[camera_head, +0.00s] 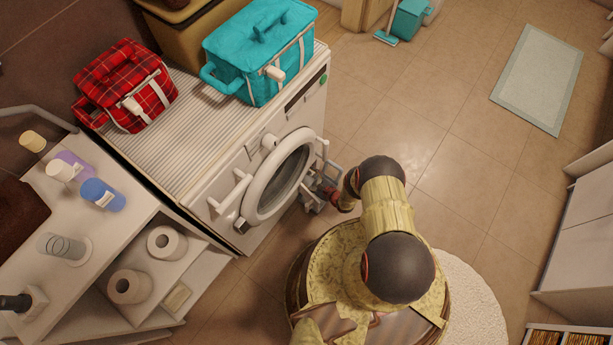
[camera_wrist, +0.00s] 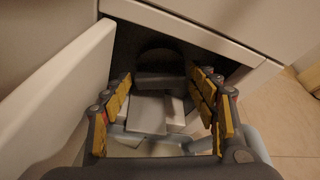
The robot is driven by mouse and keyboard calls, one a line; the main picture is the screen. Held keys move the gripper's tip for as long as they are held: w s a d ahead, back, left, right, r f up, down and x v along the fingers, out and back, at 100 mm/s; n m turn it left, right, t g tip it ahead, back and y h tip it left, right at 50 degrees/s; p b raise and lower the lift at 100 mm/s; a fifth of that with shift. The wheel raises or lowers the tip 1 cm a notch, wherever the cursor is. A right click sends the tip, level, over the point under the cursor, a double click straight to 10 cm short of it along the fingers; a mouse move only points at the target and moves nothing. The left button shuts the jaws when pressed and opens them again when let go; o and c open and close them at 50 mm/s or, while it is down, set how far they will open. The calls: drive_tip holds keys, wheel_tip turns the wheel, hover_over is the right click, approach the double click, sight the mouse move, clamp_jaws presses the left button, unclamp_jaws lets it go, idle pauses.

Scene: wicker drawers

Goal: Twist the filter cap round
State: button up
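The filter cap (camera_wrist: 160,68) is a dark grey round piece with a ridge across it, in a dark recess low in the white washing machine (camera_head: 235,195). The head view does not show the cap. My gripper (camera_wrist: 160,84) is open, one yellow-padded finger at the left and one at the right of the cap. I cannot tell whether the pads touch it. A white flap (camera_wrist: 62,95) stands open at the left of the recess. In the head view my gripper (camera_head: 313,188) is low at the machine's right front, partly hidden by my arm.
The machine's round door (camera_head: 279,175) is on its front, left of my gripper. A red plaid bag (camera_head: 125,85) and a turquoise bag (camera_head: 260,55) stand on top. White shelves (camera_head: 150,280) are at the left. The tiled floor (camera_head: 440,120) at the right is mostly clear.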

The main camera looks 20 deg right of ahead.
drive_tip(key=v, duration=1.2)
drive_tip(key=shift+s+f, duration=0.1)
drive_tip(key=shift+c, duration=0.4)
